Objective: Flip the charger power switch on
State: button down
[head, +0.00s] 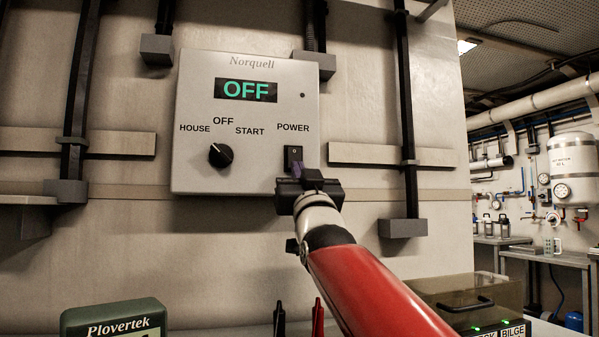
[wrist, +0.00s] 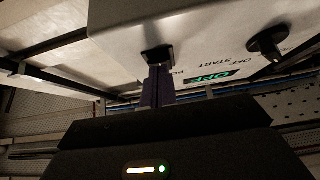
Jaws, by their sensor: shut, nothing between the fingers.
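The grey Norquell charger box (head: 245,165) is on the wall, and its display (head: 246,91) reads OFF. The black power switch (head: 293,154) is at its lower right under the POWER label. My gripper (head: 295,173) is shut and empty, with its purple fingers just below the switch and overlapping its lower part. In the wrist view the shut fingers (wrist: 157,72) reach up to the black switch (wrist: 156,54); I cannot tell whether they touch it. The fingers hide part of the switch, so its position is unclear.
A black selector knob (head: 220,155) is on the box's left, pointing up-left. Dark vertical struts (head: 408,110) and light rails flank the box. A green Plovertek device (head: 114,318), clamps (head: 318,318) and a dark case (head: 470,303) are below.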

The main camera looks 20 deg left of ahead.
jog(key=b+v, duration=0.3)
jog(key=v, duration=0.4)
jog(key=shift+f+b, duration=0.3)
jog(key=shift+f, duration=0.1)
dwell(0.3)
